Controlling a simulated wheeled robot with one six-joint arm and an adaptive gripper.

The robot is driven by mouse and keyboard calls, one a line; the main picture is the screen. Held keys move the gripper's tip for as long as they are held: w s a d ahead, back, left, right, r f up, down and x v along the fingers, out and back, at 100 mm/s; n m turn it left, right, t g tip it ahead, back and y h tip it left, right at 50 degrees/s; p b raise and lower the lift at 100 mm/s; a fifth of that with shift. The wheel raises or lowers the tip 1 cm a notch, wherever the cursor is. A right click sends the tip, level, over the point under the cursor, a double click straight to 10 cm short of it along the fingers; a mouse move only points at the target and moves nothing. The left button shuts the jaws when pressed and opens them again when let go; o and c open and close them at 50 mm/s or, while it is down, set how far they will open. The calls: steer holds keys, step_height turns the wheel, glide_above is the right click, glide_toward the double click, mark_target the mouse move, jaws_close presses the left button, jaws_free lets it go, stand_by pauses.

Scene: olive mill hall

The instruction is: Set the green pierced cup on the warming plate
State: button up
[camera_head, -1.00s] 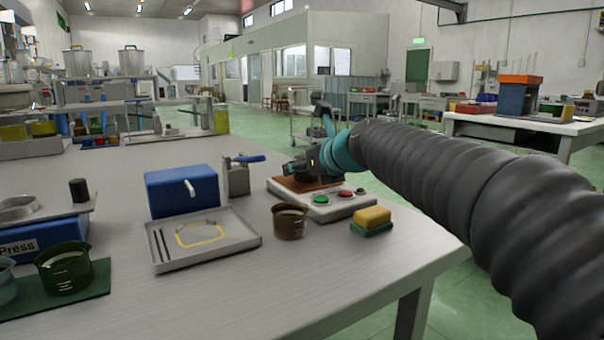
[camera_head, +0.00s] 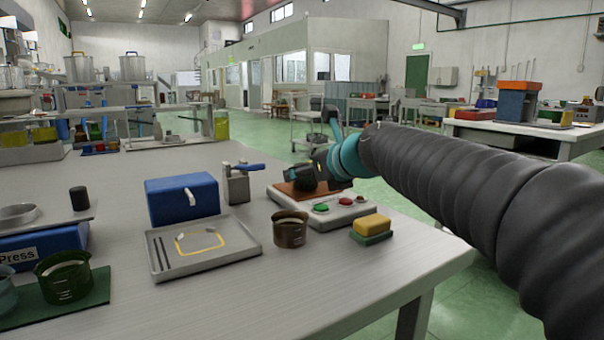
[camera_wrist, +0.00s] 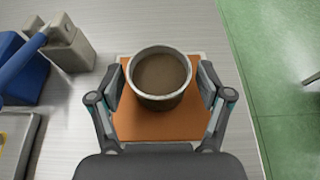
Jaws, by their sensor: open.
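A round cup (camera_wrist: 160,98) with a pale rim and brown inside stands upright on the orange-brown top of the warming plate (camera_wrist: 160,128) in the wrist view. Its outer colour looks dark, and I see no holes in its wall. My gripper (camera_wrist: 162,76) is open, with one finger on each side of the cup and small gaps visible. In the head view the warming plate (camera_head: 341,211) is a white unit with green and red buttons. My gripper (camera_head: 318,172) is over its brown top there, mostly hiding the cup.
A brown cup (camera_head: 290,230) stands just in front of the plate, beside a yellow-and-green sponge (camera_head: 371,226). A grey tray (camera_head: 240,252), a blue box (camera_head: 182,200) and a metal block with a blue lever (camera_head: 236,187) are left. A dark green beaker (camera_head: 64,279) stands front left.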

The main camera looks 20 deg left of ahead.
steer(key=p+v, duration=0.1)
steer(key=v, duration=0.8)
steer(key=shift+s+d+r, duration=0.1)
steer(key=shift+s+d, duration=0.15)
